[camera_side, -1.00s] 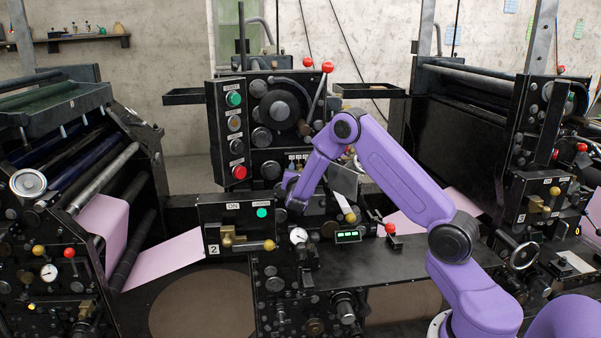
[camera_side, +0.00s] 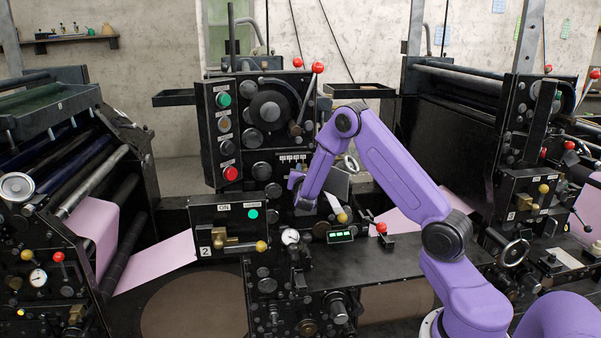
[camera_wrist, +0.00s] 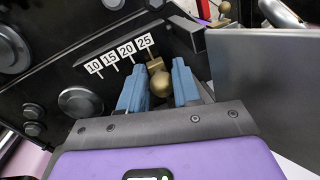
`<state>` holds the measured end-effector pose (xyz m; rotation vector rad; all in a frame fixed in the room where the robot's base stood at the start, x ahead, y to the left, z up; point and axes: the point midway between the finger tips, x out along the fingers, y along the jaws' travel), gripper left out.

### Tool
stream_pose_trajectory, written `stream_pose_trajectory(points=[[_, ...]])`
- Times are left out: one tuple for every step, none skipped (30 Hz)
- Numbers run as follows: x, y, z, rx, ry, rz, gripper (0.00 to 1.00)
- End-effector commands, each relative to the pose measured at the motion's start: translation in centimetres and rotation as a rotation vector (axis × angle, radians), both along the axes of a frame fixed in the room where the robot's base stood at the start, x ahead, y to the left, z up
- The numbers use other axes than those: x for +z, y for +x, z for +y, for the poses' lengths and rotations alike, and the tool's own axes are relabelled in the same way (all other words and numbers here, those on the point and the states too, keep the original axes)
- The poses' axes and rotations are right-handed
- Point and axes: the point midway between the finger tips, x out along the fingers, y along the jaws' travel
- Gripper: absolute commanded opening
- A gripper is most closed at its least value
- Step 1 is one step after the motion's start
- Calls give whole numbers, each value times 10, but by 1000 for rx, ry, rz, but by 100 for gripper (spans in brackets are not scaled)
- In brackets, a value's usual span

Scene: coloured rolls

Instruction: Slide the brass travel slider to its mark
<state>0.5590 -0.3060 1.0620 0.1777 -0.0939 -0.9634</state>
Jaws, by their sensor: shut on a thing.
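The brass travel slider (camera_wrist: 159,83) shows in the wrist view as a round knob with a small brass block above it. My gripper (camera_wrist: 160,80) is shut on it, one blue finger on each side. White labels 10, 15, 20 and 25 run above the slot, and the slider stands under the 25 label (camera_wrist: 145,41), at the right end of the row. Which label is the mark I cannot tell. In the side view my gripper (camera_side: 298,183) is at the middle press unit, below its small label row (camera_side: 292,157); the slider is hidden there.
A grey plate (camera_wrist: 265,85) stands close on the right in the wrist view. In the side view, a control box with green and red buttons (camera_side: 230,173) is left of my gripper, and a red-knobbed lever (camera_side: 317,68) rises above it. Pink paper (camera_side: 155,262) runs at lower left.

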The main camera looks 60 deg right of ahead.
Motion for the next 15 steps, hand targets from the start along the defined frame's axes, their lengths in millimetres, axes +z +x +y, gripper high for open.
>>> stream_pose_trajectory(points=[[-1,-7,-9,-29,2,1,0],[-1,-8,-9,-30,2,2,0],[-1,-8,-10,-30,2,1,0],[-1,-8,-10,-31,2,1,38],[-1,-8,-10,-32,1,2,48],[-1,-8,-10,-32,1,2,51],[-1,-8,-10,-32,1,2,51],[-1,-8,-10,-32,1,2,51],[-1,-8,-10,-32,2,1,51],[-1,-8,-11,-32,1,1,51],[-1,-8,-10,-32,1,1,51],[-1,-8,-10,-32,1,1,51],[-1,-7,-10,-31,1,1,51],[-1,-6,-9,-31,1,1,51],[-1,-4,-7,-30,0,0,51]])
